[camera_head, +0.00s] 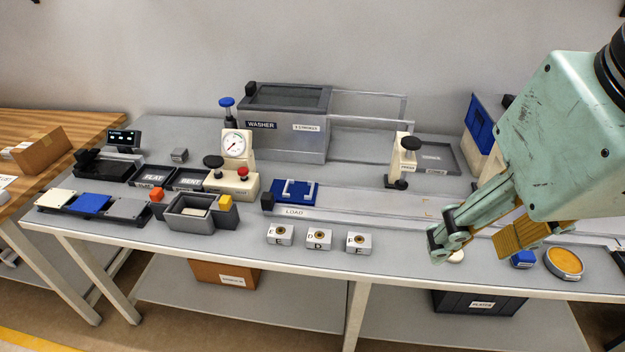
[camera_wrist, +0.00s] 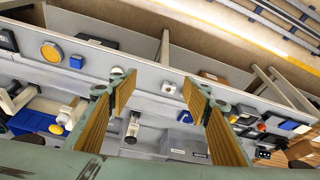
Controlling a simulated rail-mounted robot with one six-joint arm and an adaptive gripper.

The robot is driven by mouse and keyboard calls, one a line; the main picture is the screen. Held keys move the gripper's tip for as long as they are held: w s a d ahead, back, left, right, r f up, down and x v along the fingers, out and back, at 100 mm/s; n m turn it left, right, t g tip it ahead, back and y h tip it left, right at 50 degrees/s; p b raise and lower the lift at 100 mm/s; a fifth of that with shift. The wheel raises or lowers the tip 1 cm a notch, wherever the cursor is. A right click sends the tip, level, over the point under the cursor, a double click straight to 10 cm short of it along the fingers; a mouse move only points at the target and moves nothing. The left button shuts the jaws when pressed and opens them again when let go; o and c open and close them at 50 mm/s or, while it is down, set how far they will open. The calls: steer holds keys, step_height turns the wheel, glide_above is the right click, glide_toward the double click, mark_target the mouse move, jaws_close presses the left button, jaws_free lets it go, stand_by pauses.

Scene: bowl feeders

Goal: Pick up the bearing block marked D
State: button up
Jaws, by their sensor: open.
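The bearing block marked D (camera_head: 318,239) is the middle of three small light-grey blocks near the table's front edge in the head view. Each has a brass-coloured round bore on top. The left block (camera_head: 280,235) seems marked E; the right block (camera_head: 358,242) seems marked F. My gripper (camera_head: 479,239) is open and empty, to the right of all three. In the wrist view my gripper (camera_wrist: 157,90) frames one small pale block (camera_wrist: 168,87) between its fingers, farther off; its mark is unreadable. Block D cannot be made out in the wrist view.
A grey bin (camera_head: 189,224) stands left of the blocks. Behind them are the LOAD rail (camera_head: 350,215) with a blue fixture (camera_head: 290,191), a press with a gauge (camera_head: 234,146) and the washer (camera_head: 287,118). A yellow round dish (camera_head: 564,263) lies at right.

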steer(key=shift+w, duration=0.15)
steer(key=n+g+h+p, duration=0.45)
steer(key=n+p, duration=0.35)
steer(key=n, duration=0.4)
glide_above(319, 238)
steer(key=s+d, duration=0.2)
steer(key=d, duration=0.1)
step_height(319, 238, down, 9)
steer(key=w+a+f+n+h, duration=0.1)
steer(key=w+a+f+n, duration=0.2)
steer(key=a+f, duration=0.7)
steer(key=shift+w+a+f+n+g+p, duration=0.15)
steer(key=shift+w+f+n+g+p, duration=0.25)
steer(key=shift+w+f, duration=0.35)
steer(key=shift+s+f, duration=0.1)
steer(key=shift+b+x, duration=0.95)
steer(key=shift+x, duration=3.35)
